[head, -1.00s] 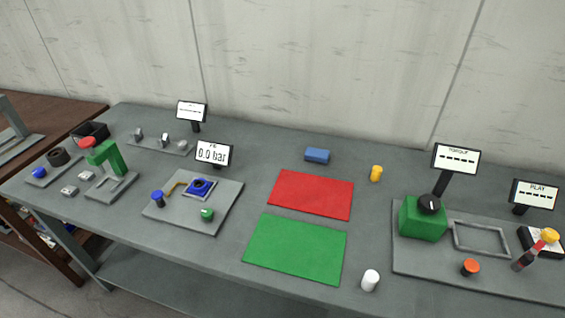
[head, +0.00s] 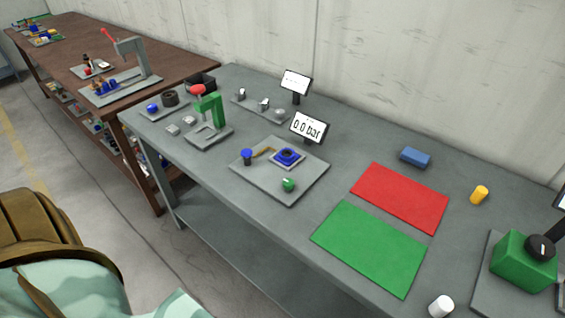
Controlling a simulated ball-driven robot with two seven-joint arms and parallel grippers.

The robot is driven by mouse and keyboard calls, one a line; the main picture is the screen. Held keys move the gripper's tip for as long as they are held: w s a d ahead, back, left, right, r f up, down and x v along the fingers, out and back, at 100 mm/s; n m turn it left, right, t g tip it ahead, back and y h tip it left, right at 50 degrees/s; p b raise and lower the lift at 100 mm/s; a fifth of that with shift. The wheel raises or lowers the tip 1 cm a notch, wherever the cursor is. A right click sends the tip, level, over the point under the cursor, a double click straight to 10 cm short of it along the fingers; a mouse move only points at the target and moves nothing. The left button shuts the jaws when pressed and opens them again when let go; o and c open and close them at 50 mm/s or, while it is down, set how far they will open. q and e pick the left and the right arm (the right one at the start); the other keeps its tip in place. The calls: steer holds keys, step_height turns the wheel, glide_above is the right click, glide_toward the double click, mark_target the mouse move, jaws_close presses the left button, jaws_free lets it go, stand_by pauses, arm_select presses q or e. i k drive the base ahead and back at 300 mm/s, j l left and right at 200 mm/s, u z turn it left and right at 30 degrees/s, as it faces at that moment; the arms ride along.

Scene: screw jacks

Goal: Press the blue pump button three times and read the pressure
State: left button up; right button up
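In the head view, a grey plate (head: 262,181) lies on the grey bench. A blue mushroom-shaped button (head: 246,155) stands up at its left corner. A brass-coloured pipe (head: 264,151) runs from near it to a square blue part (head: 288,156) in the plate's middle. A green knob (head: 289,184) sits at the front right of the plate. Behind the plate, a small display (head: 309,128) reads 0.0 bar. Nothing touches the button. Neither of my grippers is in view.
A green press (head: 209,108) with a red top stands left of the plate. A red mat (head: 400,197) and a green mat (head: 370,247) lie to the right. A second, brown bench (head: 185,66) stands at the left. The bench in front of the plate is clear.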

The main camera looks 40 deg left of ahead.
mark_target(246, 153)
steer(key=k+u, duration=0.15)
steer(key=u, duration=1.2)
